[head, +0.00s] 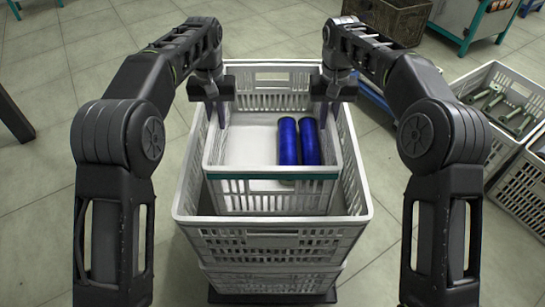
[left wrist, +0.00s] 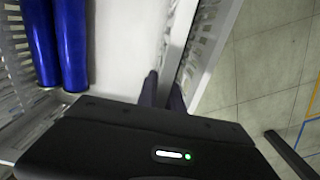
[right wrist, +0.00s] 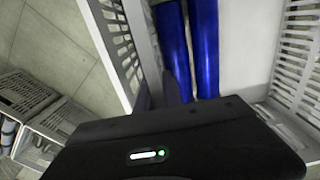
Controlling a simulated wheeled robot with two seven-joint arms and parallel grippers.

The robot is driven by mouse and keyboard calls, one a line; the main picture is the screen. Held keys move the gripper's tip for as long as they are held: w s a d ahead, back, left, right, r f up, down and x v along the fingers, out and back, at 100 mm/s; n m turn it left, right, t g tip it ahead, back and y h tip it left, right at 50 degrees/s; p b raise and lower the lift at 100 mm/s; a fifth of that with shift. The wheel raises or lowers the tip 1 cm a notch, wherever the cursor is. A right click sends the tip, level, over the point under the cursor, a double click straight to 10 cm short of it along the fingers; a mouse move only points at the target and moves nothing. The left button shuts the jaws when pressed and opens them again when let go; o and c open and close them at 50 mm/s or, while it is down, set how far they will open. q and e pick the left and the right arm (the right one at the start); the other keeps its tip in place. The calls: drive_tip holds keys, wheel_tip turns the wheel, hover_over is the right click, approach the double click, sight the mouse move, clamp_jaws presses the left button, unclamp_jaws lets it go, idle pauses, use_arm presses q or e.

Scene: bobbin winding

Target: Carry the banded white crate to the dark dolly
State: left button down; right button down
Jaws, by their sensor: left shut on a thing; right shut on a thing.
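The banded white crate (head: 270,200), with a teal band along its front rim, holds two blue cylinders (head: 288,142) (head: 309,140). It sits within the outline of a larger white crate (head: 270,243), whose walls surround it; I cannot tell whether its bottom touches. My left gripper (head: 216,115) is shut on its left wall, and my right gripper (head: 328,115) is shut on its right wall. The crate wall also shows in the left wrist view (left wrist: 176,50). Below the larger crate is another white crate (head: 270,281) on a dark base, likely the dark dolly (head: 272,298), mostly hidden.
Grey crates with green metal parts (head: 505,104) stand at right on the floor. A dark bin (head: 395,17) and a teal-legged table (head: 470,22) are at the back right. A dark post (head: 13,118) stands at left. The tiled floor (head: 45,190) on the left is mostly clear.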

use_arm(q)
drive_tip(key=shift+f+b, duration=0.3)
drive_tip(key=shift+f, duration=0.1)
use_arm(e)
drive_tip(key=shift+f, duration=0.4)
use_arm(q)
drive_tip(key=c, duration=1.9)
unclamp_jaws()
drive_tip(key=shift+f, duration=0.1)
drive_tip(key=shift+c, duration=0.2)
use_arm(e)
drive_tip(key=c, duration=1.9)
unclamp_jaws()
drive_tip(key=shift+f, duration=0.1)
drive_tip(key=shift+c, duration=0.2)
use_arm(q)
drive_tip(key=o, duration=0.5)
drive_tip(key=shift+c, duration=0.2)
use_arm(e)
drive_tip(key=o, duration=0.5)
drive_tip(key=shift+c, duration=0.2)
